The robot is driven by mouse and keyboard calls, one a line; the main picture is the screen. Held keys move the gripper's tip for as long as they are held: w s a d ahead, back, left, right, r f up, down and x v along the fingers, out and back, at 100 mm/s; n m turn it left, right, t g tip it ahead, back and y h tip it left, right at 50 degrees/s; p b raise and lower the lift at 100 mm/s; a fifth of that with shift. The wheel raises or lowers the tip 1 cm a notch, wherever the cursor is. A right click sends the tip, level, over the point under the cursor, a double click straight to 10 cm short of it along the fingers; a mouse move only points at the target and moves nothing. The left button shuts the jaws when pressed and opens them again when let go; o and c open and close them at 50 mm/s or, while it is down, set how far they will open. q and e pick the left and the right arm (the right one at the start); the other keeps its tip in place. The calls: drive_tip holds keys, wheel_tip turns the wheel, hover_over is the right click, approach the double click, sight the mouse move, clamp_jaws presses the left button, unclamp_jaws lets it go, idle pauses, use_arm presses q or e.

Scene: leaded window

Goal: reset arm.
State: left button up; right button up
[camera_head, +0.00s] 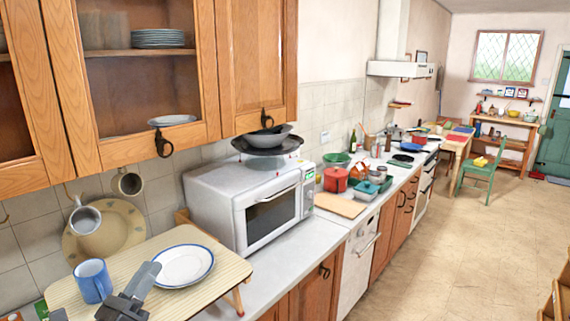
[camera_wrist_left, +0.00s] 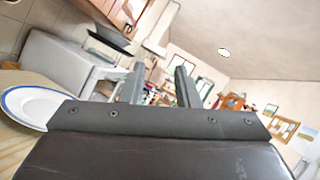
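My left gripper (camera_head: 146,275) is in the lower left of the head view, above the wooden tray-like stand (camera_head: 225,262). It is beside the blue mug (camera_head: 93,281) and the white plate with a blue rim (camera_head: 184,265). In the left wrist view the two fingers of my left gripper (camera_wrist_left: 158,78) stand apart with nothing between them. The plate (camera_wrist_left: 32,107) shows at the left edge there. My right gripper is in neither view.
A white microwave (camera_head: 255,203) stands on the counter behind the stand. A grey bowl and a dark dish (camera_head: 266,143) are above it. Wooden cabinets (camera_head: 140,90) hang overhead at left, one shelf holding stacked plates (camera_head: 158,38).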

use_arm(q)
drive_tip(key=s+a+f+n+g+y, duration=0.45)
drive_tip(key=f+n+y, duration=0.25)
drive_tip(key=n, duration=0.6)
drive_tip(key=s+a+f+n+g+y, duration=0.3)
drive_tip(key=s+a+f+n+y, duration=0.4)
drive_tip(key=n, duration=0.6)
drive_tip(key=s+d+f+n+g+h, duration=0.1)
drive_tip(key=s+d+f+n+g, duration=0.25)
drive_tip(key=s, duration=0.35)
drive_tip(key=s+d+f+n+g+h, duration=0.2)
drive_tip(key=s+f+n+g, duration=0.1)
drive_tip(key=s+f, duration=0.25)
drive_tip(key=s+d+f+n+g+h, duration=0.1)
drive_tip(key=s+d+f+n+g, duration=0.2)
drive_tip(key=s, duration=0.4)
wheel_tip(320, 180, down, 35)
drive_tip(key=a+g+b, duration=0.2)
drive_tip(key=b, duration=0.6)
drive_tip(key=s+f+b, duration=0.3)
drive_tip(key=s+f, duration=0.4)
drive_tip(key=f, duration=0.3)
drive_tip(key=s+d+f+g+b, duration=0.1)
drive_tip(key=s+f+b, duration=0.2)
drive_tip(key=s+f, duration=0.5)
wheel_tip(320, 180, down, 3)
drive_tip(key=shift+s+r+h, duration=0.1)
drive_tip(key=shift+s+h, duration=0.05)
drive_tip(key=shift+h, duration=0.25)
